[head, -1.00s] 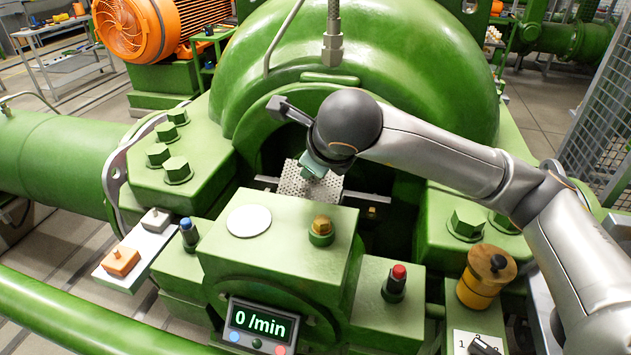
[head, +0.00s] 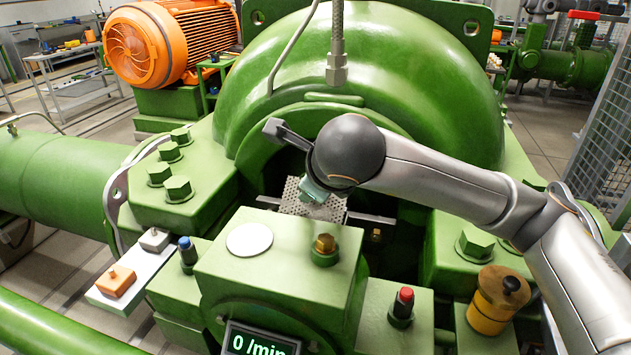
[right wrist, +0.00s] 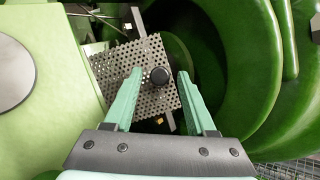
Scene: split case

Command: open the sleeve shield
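The sleeve shield is a perforated metal plate (head: 297,202) in the dark opening of the green housing. It also shows in the right wrist view (right wrist: 128,72), with a black knob (right wrist: 159,76) on it. My right gripper (right wrist: 159,90) is open, with its pale green fingers pointing at the plate. The knob appears between the fingertips, with a gap on each side; I cannot tell whether the tips reach its depth. In the head view my right gripper (head: 315,192) partly covers the plate, and the knob is hidden. My left gripper is not in view.
A green block with a white disc (head: 249,240) and a brass bolt (head: 325,246) stands in front of the opening. A red-topped knob (head: 402,306) and a yellow canister (head: 497,300) are at the right. The curved green housing (head: 400,70) rises behind.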

